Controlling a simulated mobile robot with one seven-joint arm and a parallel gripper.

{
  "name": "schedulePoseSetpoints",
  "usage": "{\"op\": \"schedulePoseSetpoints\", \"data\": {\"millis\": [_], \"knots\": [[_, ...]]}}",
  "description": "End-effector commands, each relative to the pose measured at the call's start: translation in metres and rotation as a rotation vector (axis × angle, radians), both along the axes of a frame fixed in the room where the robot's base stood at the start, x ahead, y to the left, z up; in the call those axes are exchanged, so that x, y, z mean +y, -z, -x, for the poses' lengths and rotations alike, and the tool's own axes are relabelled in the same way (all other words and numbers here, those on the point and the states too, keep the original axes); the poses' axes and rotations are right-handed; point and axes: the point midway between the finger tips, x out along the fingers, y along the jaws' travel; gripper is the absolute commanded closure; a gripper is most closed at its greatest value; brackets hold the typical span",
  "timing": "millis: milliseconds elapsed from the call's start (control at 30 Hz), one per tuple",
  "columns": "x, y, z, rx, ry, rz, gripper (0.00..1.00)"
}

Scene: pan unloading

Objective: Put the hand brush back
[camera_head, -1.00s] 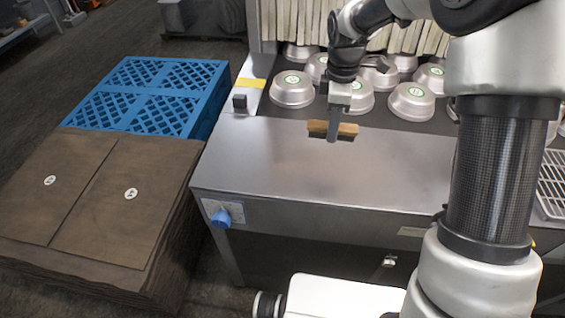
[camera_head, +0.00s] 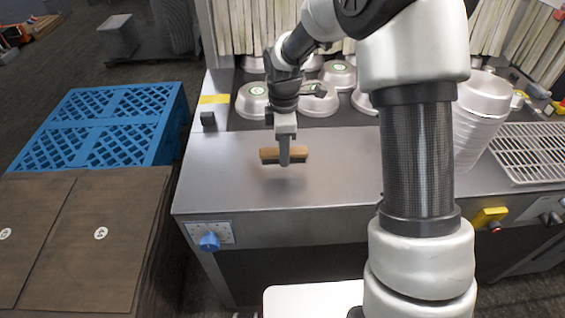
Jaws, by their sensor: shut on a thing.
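The hand brush has a light wooden back (camera_head: 267,155) and dark bristles on its underside. My gripper (camera_head: 284,160) is shut on it near its middle. The brush is held level, bristles down, above the bare steel counter (camera_head: 225,185), with a soft shadow below it. The near finger covers the middle of the brush. No marked resting place for the brush can be made out.
Upturned metal pans (camera_head: 252,100) stand on the dark belt behind the counter, before a strip curtain. Stacked pans (camera_head: 480,120) and a wire rack (camera_head: 535,150) are at right. A blue crate (camera_head: 105,125) and brown stacked sheets (camera_head: 85,225) stand at left.

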Motion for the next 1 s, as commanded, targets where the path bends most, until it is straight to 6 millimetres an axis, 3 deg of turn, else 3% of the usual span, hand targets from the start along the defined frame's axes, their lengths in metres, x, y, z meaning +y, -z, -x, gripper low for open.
{"op": "schedulePoseSetpoints", "data": {"millis": [333, 733, 767, 833, 1000], "knots": [[0.000, 0.039, 0.001, 0.002, -0.001, 0.001, 0.95], [0.000, 0.046, 0.000, -0.001, -0.001, 0.000, 0.95], [0.000, 0.044, 0.000, -0.001, -0.001, 0.000, 0.69], [0.000, 0.044, 0.000, -0.001, -0.001, 0.000, 0.57], [0.000, 0.044, 0.000, -0.001, -0.001, 0.000, 0.55]]}}
